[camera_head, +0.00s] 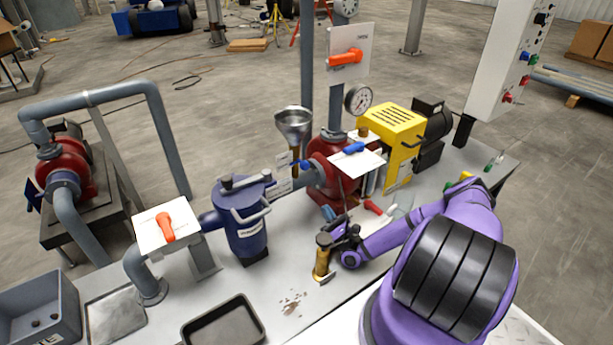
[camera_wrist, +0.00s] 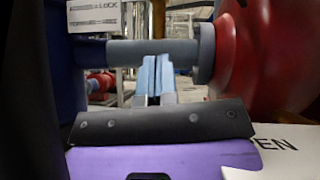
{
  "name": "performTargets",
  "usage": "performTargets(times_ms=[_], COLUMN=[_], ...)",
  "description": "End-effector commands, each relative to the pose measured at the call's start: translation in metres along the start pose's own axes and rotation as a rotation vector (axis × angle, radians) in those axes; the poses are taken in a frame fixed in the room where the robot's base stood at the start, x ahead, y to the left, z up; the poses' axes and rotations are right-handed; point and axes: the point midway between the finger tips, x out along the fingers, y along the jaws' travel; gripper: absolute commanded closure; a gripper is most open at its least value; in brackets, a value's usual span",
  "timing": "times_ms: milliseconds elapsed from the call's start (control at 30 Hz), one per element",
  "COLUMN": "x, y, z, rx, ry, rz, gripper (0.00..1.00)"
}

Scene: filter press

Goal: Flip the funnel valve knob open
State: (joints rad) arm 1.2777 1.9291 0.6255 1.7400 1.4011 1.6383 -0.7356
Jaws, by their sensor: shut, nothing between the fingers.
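The steel funnel (camera_head: 293,125) stands on a thin stem behind the bench pipe in the head view. A small blue knob (camera_head: 305,164) sits beside the funnel's stem, next to a white label plate (camera_head: 280,187); I take it as the funnel valve knob. I cannot make out this knob in the wrist view. My gripper (camera_head: 330,237) is low over the bench, in front of and below the knob and apart from it. In the wrist view its fingertips (camera_wrist: 155,80) are together and empty, in front of a grey pipe (camera_wrist: 150,53).
A red pump (camera_head: 330,165) and a dark blue vessel (camera_head: 245,220) flank my gripper. A blue handle (camera_head: 353,148) on a white plate is above it. A brass cylinder (camera_head: 322,262) stands close by. Orange handles (camera_head: 165,227) and a black tray (camera_head: 222,322) are further off.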

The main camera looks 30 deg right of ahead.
Motion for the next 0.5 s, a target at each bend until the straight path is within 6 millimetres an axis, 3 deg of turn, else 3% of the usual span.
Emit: performTargets(times_ms=[267,500], x=[0.004,0.035], y=[0.000,0.000], z=[0.000,0.001], rx=[0.001,0.001], ry=[0.000,-0.002], rz=[0.002,0.004], gripper=[1.00,1.00])
